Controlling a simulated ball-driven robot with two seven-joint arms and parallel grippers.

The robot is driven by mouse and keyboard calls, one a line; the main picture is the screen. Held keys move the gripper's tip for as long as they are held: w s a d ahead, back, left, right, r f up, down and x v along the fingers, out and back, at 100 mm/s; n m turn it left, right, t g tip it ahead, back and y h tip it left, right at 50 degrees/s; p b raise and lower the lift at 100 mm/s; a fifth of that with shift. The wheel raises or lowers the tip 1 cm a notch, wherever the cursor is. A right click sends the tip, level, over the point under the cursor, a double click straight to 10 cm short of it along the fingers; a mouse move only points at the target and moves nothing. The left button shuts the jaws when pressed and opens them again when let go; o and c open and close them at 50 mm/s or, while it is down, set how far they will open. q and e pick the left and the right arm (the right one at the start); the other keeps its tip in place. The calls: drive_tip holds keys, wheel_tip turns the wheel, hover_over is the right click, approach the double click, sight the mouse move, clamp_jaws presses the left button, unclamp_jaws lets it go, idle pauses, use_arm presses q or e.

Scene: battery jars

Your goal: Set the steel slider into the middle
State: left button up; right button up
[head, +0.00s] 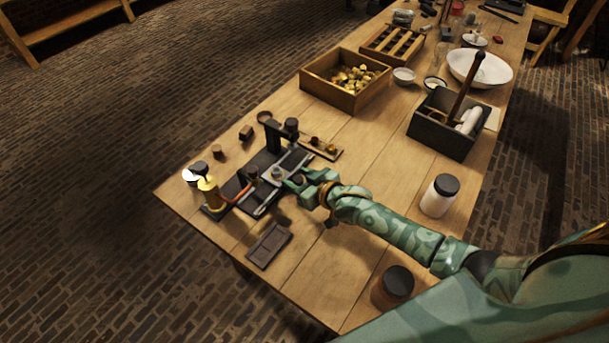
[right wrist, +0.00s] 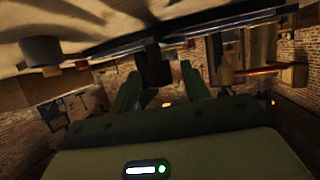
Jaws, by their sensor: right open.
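A dark bench device (head: 235,188) with a pale metal rail (head: 266,201) stands near the table's left end. A small grey steel piece (head: 277,172), which looks like the slider, sits on the device beside the rail. My right gripper (head: 287,178) is open right at this piece, reaching in from the right. In the right wrist view the two green fingers (right wrist: 160,88) stand apart, with a dark block (right wrist: 153,67) showing between their tips. I cannot tell whether the fingers touch it. My left gripper is not in view.
A brass cylinder (head: 209,193) and a dark upright post (head: 273,136) stand close to the device. A dark flat tray (head: 268,246) lies in front. A white jar (head: 439,195) and a brown jar (head: 393,287) stand near my arm. Wooden boxes (head: 318,92) are farther back.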

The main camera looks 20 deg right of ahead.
drive_tip(key=p+v, duration=0.5)
drive_tip(key=v, duration=1.1)
drive_tip(key=shift+d+r, duration=0.1)
